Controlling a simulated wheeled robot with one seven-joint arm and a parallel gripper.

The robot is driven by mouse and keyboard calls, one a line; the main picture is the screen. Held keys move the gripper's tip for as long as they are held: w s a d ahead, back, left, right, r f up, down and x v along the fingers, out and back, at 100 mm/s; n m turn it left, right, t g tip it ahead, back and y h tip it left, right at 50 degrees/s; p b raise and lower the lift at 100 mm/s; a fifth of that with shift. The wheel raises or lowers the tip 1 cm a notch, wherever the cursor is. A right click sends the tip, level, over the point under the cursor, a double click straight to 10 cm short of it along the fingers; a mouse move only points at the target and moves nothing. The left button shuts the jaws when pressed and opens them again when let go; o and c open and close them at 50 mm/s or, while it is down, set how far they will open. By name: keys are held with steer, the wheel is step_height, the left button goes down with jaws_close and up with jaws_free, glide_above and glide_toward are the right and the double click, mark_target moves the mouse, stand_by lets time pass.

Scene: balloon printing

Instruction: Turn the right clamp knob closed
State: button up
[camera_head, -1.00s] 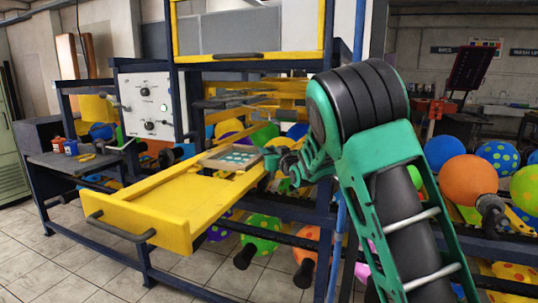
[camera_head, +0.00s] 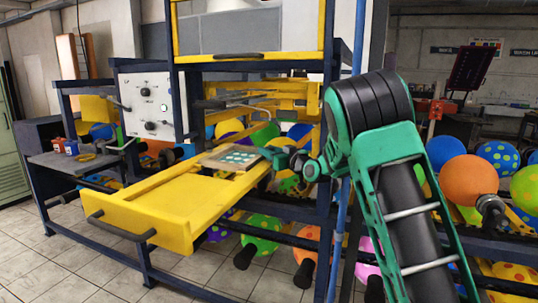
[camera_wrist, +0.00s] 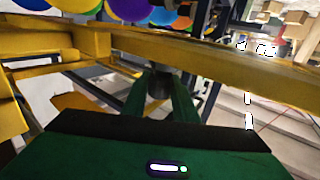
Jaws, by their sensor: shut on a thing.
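A dark, round clamp knob (camera_wrist: 158,84) shows in the wrist view below a yellow beam. My gripper (camera_wrist: 159,96) has its two green fingers on either side of the knob, shut on it. In the head view my green gripper (camera_head: 283,157) is at the right edge of the yellow drawer, beside the framed printing plate (camera_head: 231,158) with pale dots. The knob is hidden behind the gripper there, so I cannot tell how far it is turned.
The yellow drawer (camera_head: 165,205) sticks out toward the front with a dark handle. A blue post (camera_head: 336,240) stands close to my arm. Balloons (camera_head: 468,180) hang on the right and under the frame. Tiled floor (camera_head: 60,265) is free at the front left.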

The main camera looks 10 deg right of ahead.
mark_target(269, 147)
steer(key=shift+d, duration=0.2)
steer(key=o, duration=1.1)
steer(key=shift+c, duration=0.2)
steer(key=shift+a, duration=0.1)
steer(key=r, duration=0.4)
steer(key=shift+a+r, duration=0.2)
steer(key=s+a+r, duration=0.6)
steer(key=a, duration=0.3)
steer(key=shift+a+r, duration=0.2)
steer(key=shift+a, duration=0.05)
steer(key=shift+f, duration=0.1)
